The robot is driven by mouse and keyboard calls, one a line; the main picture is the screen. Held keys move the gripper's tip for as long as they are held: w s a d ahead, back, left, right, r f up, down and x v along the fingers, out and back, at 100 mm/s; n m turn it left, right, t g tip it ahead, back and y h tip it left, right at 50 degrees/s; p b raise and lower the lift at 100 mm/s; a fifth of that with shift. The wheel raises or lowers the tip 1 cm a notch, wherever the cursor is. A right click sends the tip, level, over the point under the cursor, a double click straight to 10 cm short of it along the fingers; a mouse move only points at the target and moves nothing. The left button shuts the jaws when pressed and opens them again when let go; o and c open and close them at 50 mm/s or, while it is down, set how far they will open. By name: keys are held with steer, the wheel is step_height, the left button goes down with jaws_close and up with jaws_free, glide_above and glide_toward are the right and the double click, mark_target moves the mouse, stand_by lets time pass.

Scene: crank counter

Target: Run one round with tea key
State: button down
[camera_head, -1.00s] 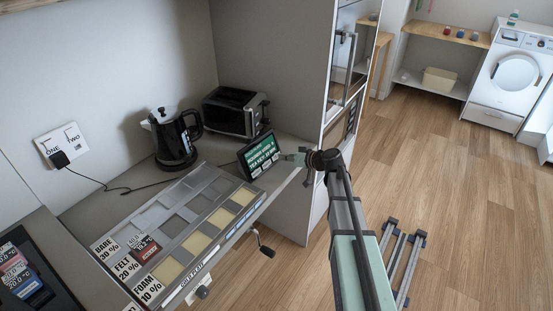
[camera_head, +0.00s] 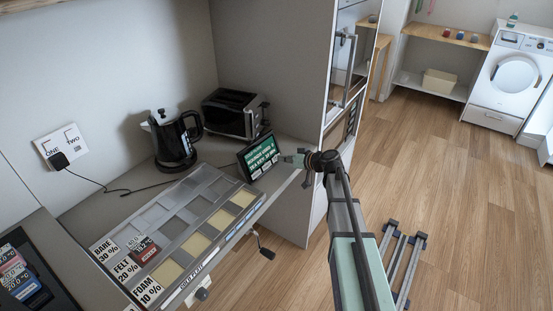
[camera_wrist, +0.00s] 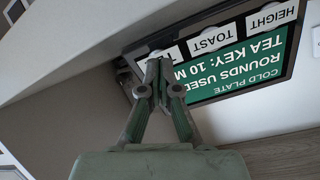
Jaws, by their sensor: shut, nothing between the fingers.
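A black panel with a green screen (camera_head: 262,154) stands tilted at the right end of the counter. In the wrist view the same green screen (camera_wrist: 235,65) appears upside down and reads "COLD PLATE", "ROUNDS USED" and "TEA KEY: 10 M", the rest cut off. White keys line its edge: HEIGHT (camera_wrist: 271,18), TOAST (camera_wrist: 213,39), and a third pale key mostly hidden behind my fingertips. My gripper (camera_wrist: 157,66) is shut and empty, its tips over that third key; I cannot tell whether they touch. In the head view my gripper (camera_head: 291,159) is at the panel's right edge.
A tiled plate board (camera_head: 180,225) with BARE, FELT and FOAM labels lies left of the panel, a crank handle (camera_head: 266,252) at its front edge. A black kettle (camera_head: 174,142) and toaster (camera_head: 233,112) stand behind. A tall cabinet (camera_head: 275,50) rises beyond the panel.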

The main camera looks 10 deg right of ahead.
steer(key=shift+b+x, duration=0.6)
steer(key=shift+x, duration=0.2)
stand_by(0.6)
steer(key=shift+s, duration=0.1)
steer(key=shift+b+v, duration=0.85)
steer(key=shift+v, duration=1.65)
